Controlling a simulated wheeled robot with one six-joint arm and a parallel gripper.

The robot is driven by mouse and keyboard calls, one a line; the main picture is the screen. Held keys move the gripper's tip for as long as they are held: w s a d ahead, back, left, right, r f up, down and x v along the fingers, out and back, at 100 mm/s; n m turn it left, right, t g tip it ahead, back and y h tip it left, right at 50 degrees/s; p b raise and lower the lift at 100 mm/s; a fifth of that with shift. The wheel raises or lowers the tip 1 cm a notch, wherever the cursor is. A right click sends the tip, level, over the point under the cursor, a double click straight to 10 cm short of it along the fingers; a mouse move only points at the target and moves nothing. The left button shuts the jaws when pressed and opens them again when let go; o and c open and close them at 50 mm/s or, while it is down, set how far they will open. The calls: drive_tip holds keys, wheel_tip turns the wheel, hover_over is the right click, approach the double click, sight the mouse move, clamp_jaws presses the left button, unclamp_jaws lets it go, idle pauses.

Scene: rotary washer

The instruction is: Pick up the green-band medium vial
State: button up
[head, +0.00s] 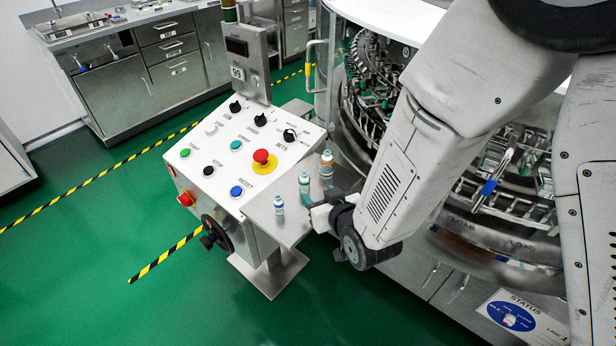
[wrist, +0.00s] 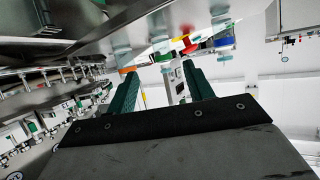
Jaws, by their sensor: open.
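The green-band medium vial (head: 304,184) stands upright on a small metal shelf (head: 275,224) beside the control panel. It is the middle of three vials. In the wrist view, which is upside down, the green-band vial (wrist: 164,47) shows beyond and between the two green fingers. My gripper (head: 316,207) is open and empty, close to the shelf's right edge, short of the vial. The fingers also show in the wrist view (wrist: 160,72). The exact gap to the vial is hard to judge.
A blue-band vial (head: 279,205) stands nearer, and a larger orange-band vial (head: 326,164) stands farther back. The control panel (head: 236,150) with a red stop button (head: 261,156) adjoins the shelf. The rotary washer (head: 380,85) is close behind my arm.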

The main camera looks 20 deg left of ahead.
sight(307, 184)
drive_tip(key=shift+w+a+f, duration=0.1)
drive_tip(key=shift+a+f, duration=0.15)
drive_tip(key=shift+a, duration=0.2)
drive_tip(key=x, duration=0.7)
drive_tip(key=shift+w, duration=0.25)
drive_tip(key=shift+r, duration=0.1)
drive_tip(key=c, duration=1.1)
drive_tip(key=shift+r, duration=0.15)
